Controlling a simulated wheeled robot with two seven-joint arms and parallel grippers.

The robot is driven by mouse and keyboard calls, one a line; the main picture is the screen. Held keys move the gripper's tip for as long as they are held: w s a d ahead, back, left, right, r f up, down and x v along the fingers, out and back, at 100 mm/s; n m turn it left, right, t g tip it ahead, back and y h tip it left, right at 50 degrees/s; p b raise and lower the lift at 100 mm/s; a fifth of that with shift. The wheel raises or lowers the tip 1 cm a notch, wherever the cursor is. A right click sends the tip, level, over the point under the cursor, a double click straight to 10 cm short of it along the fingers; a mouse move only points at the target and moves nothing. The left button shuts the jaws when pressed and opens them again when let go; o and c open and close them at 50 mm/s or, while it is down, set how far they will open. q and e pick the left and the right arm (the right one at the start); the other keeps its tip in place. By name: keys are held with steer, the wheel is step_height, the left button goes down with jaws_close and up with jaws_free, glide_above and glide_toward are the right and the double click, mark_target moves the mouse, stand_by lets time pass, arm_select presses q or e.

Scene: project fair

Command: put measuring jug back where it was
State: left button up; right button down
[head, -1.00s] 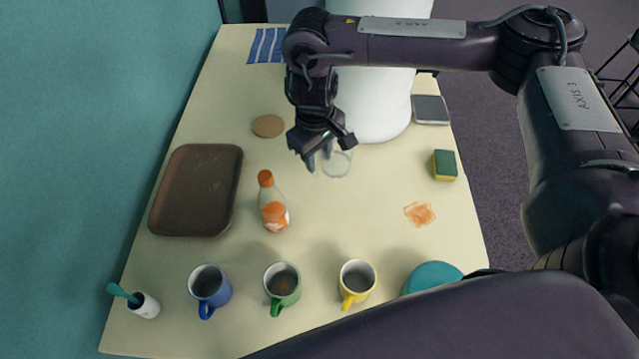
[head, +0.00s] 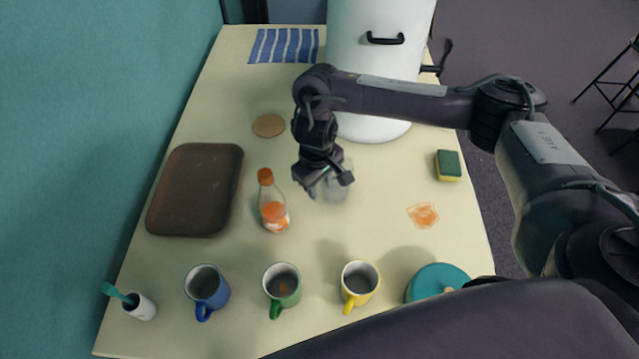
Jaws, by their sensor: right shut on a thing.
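The measuring jug (head: 337,189) is a clear, see-through vessel near the middle of the table, just in front of the white urn. My right gripper (head: 325,187) reaches down from above and is shut on the jug at its left side. The gripper partly hides the jug, and I cannot tell whether its base touches the table. My left gripper is not in view.
An orange-capped bottle (head: 272,203) stands close to the left. A white urn (head: 375,60) stands behind. Blue, green (head: 282,287) and yellow mugs line the front. A brown tray (head: 178,232) is at left, a sponge (head: 448,165) at right. Table around the stain (head: 423,214) is clear.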

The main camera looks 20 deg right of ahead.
steer(key=shift+f, duration=0.1)
steer(key=c, duration=1)
jaws_free()
steer(key=shift+s+a+r+p, duration=0.1)
steer(key=shift+r+p, duration=0.2)
steer(key=shift+r, duration=1.75)
steer(key=shift+s+a+r+p, duration=0.15)
steer(key=shift+r+p, duration=0.1)
steer(key=shift+r, duration=1.8)
steer(key=shift+w+a+r+p, duration=0.1)
steer(key=shift+r+p, duration=0.2)
steer(key=shift+r, duration=1.75)
